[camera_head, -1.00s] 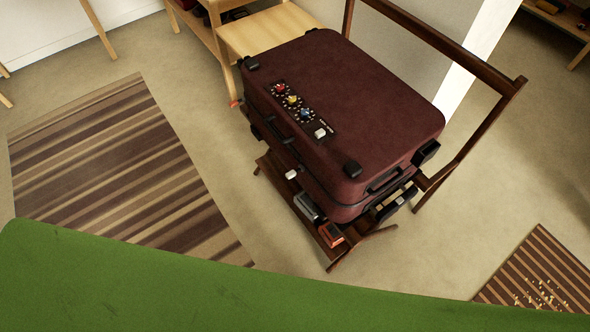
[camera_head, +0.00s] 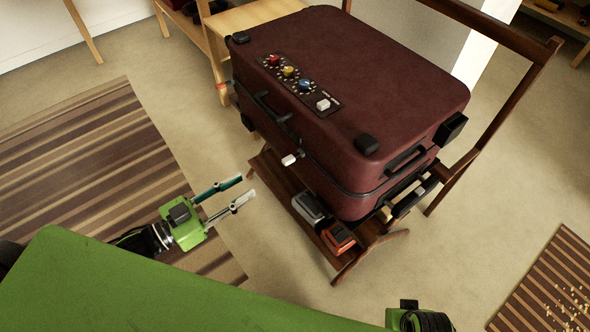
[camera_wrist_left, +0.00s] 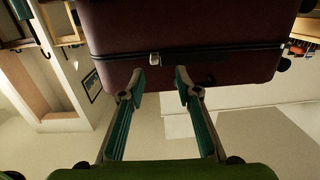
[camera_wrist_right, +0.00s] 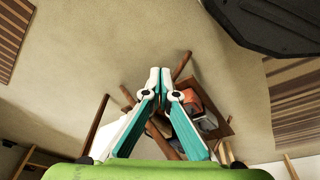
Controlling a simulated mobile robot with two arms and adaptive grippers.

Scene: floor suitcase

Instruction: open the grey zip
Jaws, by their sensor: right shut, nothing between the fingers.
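The dark red suitcase (camera_head: 365,80) lies flat on a wooden stand. A light grey zip pull (camera_head: 291,159) sticks out from the zip line on its near left side. In the left wrist view, the pull (camera_wrist_left: 154,58) sits on the dark zip band, just beyond the fingertips. My left gripper (camera_head: 246,187) is open and empty, to the left of the pull and apart from it, fingers pointing toward the suitcase. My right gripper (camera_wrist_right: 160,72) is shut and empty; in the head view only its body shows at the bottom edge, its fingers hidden.
The wooden stand (camera_head: 275,181) has a tall frame rising behind the suitcase. Its lower shelf holds a grey object (camera_head: 309,208) and an orange one (camera_head: 337,238). A dial panel (camera_head: 299,86) is on the suitcase top. Striped rugs lie left (camera_head: 80,160) and right (camera_head: 545,275).

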